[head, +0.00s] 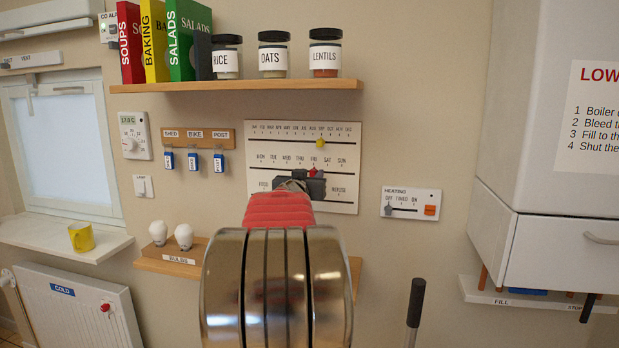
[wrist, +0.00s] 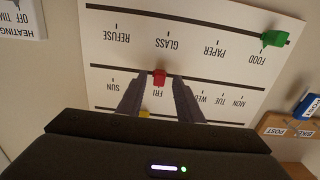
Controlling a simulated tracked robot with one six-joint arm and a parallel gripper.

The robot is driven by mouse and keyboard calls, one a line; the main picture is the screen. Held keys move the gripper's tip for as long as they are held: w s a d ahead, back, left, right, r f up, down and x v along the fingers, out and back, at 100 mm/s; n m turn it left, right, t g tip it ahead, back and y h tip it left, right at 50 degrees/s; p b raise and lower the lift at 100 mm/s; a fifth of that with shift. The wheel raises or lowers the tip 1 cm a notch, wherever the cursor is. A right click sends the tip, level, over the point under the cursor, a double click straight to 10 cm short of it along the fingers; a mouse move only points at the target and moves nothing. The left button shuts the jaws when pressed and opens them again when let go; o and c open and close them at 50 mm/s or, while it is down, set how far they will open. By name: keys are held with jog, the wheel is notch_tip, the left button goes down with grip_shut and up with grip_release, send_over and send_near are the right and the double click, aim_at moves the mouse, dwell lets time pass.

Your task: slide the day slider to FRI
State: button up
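The white slider board (head: 350,165) hangs on the wall with rows of months, days and bin kinds. The red day slider (head: 313,171) sits in line with the FRI label. In the wrist view, which is upside down, the red slider (wrist: 159,77) lines up with FRI (wrist: 158,93). My gripper (wrist: 159,84) is open, with one finger on each side of the red slider and small gaps showing. In the head view my gripper (head: 302,184) covers part of the bottom row. The fingers hide the SAT and THU labels in the wrist view.
A yellow slider (head: 320,142) sits on the month row above. A green slider (wrist: 275,39) is at FOOD on the bottom row. A heating panel (head: 410,203) is to the right, key hooks (head: 197,138) to the left, and a jar shelf (head: 240,86) above.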

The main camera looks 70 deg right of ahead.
jog(key=shift+a, duration=0.15)
jog(key=s+a, duration=0.2)
jog(key=a, duration=1.1)
jog(key=shift+a, duration=0.2)
dwell(0.5)
